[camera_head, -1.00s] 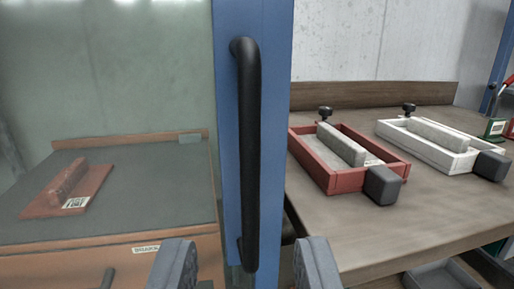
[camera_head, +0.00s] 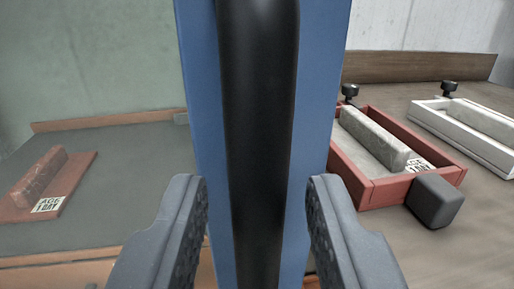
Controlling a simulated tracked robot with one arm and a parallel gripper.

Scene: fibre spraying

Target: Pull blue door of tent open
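The blue door (camera_head: 322,90) of the tent shows as an upright blue frame edge in the middle of the view, with a clear pane to its left. Its black vertical handle (camera_head: 258,130) is very close and runs from the top to the bottom of the picture. My gripper (camera_head: 257,190) is open, with one grey finger on each side of the handle. Gaps show between the handle and both fingers, so neither visibly touches it. The handle's ends are out of view.
Behind the pane, a red block on a labelled red plate (camera_head: 72,190) lies on a dark worktop (camera_head: 120,160). Right of the door, a red tray (camera_head: 385,190) and a white tray (camera_head: 480,152), each holding a grey bar, stand on a wooden table (camera_head: 470,245).

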